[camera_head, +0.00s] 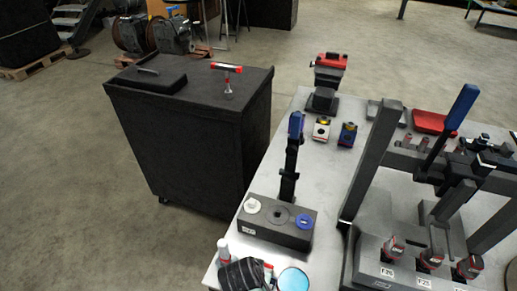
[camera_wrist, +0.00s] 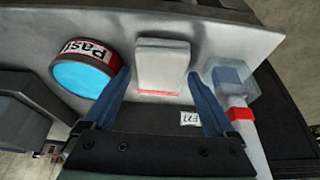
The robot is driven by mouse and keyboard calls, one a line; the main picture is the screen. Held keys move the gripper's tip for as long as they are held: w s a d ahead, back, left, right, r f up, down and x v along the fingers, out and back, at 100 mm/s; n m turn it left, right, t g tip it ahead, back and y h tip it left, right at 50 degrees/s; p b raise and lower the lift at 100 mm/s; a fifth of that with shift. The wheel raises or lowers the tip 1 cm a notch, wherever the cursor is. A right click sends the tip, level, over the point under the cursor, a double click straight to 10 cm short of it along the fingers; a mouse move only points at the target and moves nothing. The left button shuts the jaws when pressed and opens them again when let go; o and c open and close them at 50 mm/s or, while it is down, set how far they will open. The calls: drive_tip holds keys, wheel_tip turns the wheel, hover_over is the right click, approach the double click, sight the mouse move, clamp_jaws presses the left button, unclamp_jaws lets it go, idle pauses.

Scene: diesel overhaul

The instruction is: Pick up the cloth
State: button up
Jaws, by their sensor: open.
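A pale, folded cloth (camera_wrist: 163,62) with a red stripe along its near edge lies on the grey metal table in the wrist view. My gripper (camera_wrist: 159,76) is open, with one blue finger on each side of the cloth. The picture does not show whether the fingers touch it. In the head view the cloth cannot be made out clearly at the near table edge, where a dark rounded part blocks the view.
A round paste tin (camera_wrist: 82,76) with a blue top stands close left of my fingers. A bottle (camera_wrist: 236,105) with a red band stands close right. A dark block with rings (camera_head: 277,222) is farther up the table (camera_head: 333,165). A black cabinet (camera_head: 190,130) stands left.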

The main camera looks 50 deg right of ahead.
drive_tip(key=shift+d+f, duration=0.1)
drive_tip(key=shift+f, duration=0.25)
drive_tip(key=c, duration=1.1)
wheel_tip(320, 180, up, 10)
drive_tip(key=shift+r+b, duration=0.1)
drive_tip(key=shift+b, duration=0.3)
drive_tip(key=shift+c, duration=0.2)
